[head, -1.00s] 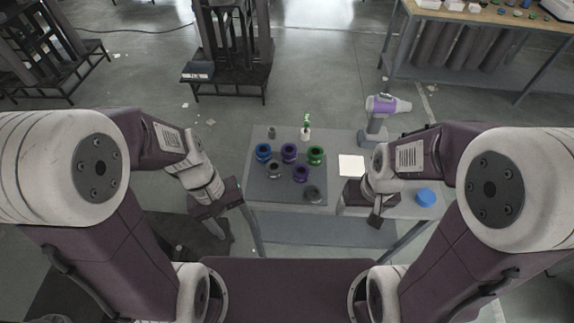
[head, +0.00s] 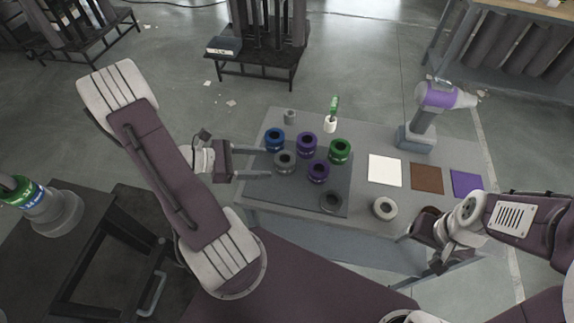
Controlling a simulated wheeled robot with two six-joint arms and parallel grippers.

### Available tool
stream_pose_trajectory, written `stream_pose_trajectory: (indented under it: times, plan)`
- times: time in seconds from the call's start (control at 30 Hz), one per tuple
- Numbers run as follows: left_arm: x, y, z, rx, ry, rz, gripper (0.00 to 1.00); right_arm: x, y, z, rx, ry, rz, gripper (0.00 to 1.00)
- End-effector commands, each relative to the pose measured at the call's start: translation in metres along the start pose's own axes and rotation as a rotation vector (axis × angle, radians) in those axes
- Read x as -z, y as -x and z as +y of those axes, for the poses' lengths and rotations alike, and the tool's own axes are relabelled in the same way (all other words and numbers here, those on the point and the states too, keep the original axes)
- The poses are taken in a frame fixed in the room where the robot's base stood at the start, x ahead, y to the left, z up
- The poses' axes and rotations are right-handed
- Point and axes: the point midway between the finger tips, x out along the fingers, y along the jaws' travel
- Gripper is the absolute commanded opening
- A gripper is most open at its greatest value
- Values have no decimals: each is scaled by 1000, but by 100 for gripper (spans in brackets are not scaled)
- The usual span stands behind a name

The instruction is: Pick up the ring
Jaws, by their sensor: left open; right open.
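Several ring-shaped spools stand on a dark mat (head: 340,180) on the grey table: a blue ring (head: 275,141), two purple rings (head: 306,146) (head: 318,172), a green ring (head: 340,152), a grey ring (head: 284,162) and a dark grey ring (head: 332,202). A pale grey ring (head: 385,208) lies off the mat, to its right. The frames do not show which one is meant. My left gripper (head: 266,163) is open and empty at the mat's left edge, just left of the grey and blue rings. My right gripper (head: 420,252) is open, low at the table's front right, apart from the rings.
White (head: 384,169), brown (head: 426,178) and purple (head: 466,184) squares lie on the table's right. A purple-and-grey device (head: 435,105) stands behind them. A small grey cylinder (head: 290,117) and a white pot with a green top (head: 331,122) stand at the back.

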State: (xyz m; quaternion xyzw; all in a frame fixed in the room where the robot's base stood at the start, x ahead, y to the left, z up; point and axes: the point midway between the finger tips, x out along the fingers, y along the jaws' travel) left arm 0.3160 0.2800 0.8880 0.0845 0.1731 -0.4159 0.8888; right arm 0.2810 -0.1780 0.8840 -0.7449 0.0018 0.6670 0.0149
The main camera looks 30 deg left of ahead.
Motion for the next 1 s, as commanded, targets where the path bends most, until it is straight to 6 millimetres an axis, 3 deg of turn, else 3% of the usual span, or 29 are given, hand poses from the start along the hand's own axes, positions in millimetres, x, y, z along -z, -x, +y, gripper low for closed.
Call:
stream_pose_trajectory:
  times: [0.1, 0.37, 0.6, 0.87, 1.0]
  plan:
    - [0, -21, -1, 7, 1, -1, 63, 0, -3, 0, 0, 0, 0, 77]
    - [0, -38, -1, 7, 0, 0, 63, 0, -4, 0, 0, 0, 0, 77]
    - [1, -78, 2, 7, -1, 0, 63, -1, -8, 0, 0, 0, 0, 77]
    - [0, -81, 2, 4, 0, 1, 63, -1, -8, 0, 0, 0, 0, 77]
    - [0, -81, 2, 4, -1, 1, 24, -1, -8, 0, 0, 0, 0, 77]
